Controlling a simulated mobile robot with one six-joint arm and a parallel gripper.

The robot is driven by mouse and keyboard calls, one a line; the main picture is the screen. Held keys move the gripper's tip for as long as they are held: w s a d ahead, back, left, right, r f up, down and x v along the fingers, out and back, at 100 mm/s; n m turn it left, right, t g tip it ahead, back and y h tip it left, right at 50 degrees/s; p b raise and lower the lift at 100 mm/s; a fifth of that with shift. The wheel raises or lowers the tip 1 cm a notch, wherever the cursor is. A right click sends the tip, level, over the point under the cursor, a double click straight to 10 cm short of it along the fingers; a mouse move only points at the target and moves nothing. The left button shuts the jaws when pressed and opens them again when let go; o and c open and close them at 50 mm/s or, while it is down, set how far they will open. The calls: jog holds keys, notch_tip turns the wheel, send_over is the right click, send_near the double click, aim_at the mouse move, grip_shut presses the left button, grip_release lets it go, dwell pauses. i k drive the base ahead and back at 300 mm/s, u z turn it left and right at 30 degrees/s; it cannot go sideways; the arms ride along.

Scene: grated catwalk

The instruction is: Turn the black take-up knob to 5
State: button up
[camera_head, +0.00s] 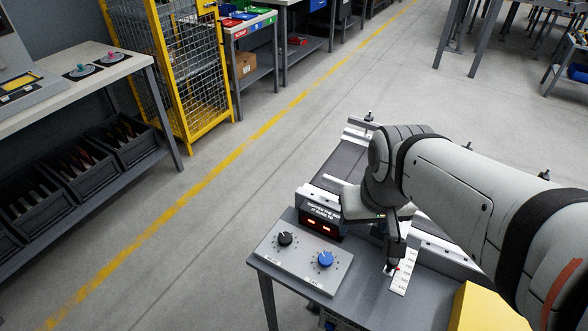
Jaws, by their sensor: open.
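The black take-up knob (285,239) sits at the left of a light grey control panel (303,281), with small marks around it; I cannot read its setting. A blue knob (325,260) sits to its right on the same panel. A black display (320,222) with red lit digits, too small to read, stands behind the panel. My gripper (390,268) points down to the right of the panel, apart from both knobs, near a white scale strip (402,280). It is open, with nothing seen between its fingers, though its fingertips are small and partly hidden.
The panel stands on a dark grey table (372,303), with a conveyor (340,170) running behind it. A yellow block (485,308) is at the table's right. A workbench (75,85) with black bins (120,140) and a yellow cage (180,70) stand at the left. The floor between is clear.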

aim_at(285, 238)
jog(key=u, duration=0.05)
jog(key=k, duration=1.1)
jog(key=u, duration=0.35)
jog(key=i, duration=1)
jog(key=z, duration=0.05)
